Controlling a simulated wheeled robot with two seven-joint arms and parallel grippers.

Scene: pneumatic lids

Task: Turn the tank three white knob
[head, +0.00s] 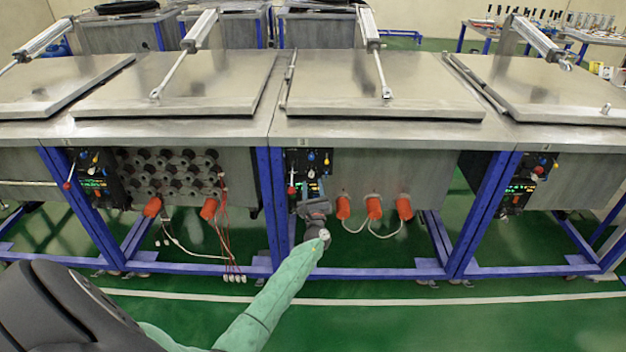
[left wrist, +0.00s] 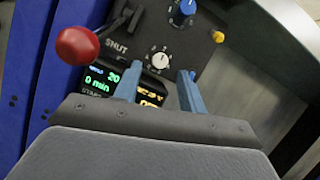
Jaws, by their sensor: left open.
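The white knob (left wrist: 159,60) is a small round dial on a dark control panel, with marks around it. In the left wrist view it sits between and slightly beyond the tips of my left gripper (left wrist: 158,76). The two blue fingers are apart, one on each side below the knob, and hold nothing. I cannot tell whether either finger touches the panel. In the head view my left gripper (head: 310,184) is in front of the panel on the middle tank, and the white knob (head: 312,174) is small there. My right gripper does not show.
A red ball lever (left wrist: 77,46) is left of the fingers. A blue knob (left wrist: 183,12) and a yellow knob (left wrist: 218,37) are above. A lit display (left wrist: 103,82) is partly behind the left finger. Orange plugs (head: 374,207) and blue frame legs (head: 272,205) are near the arm.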

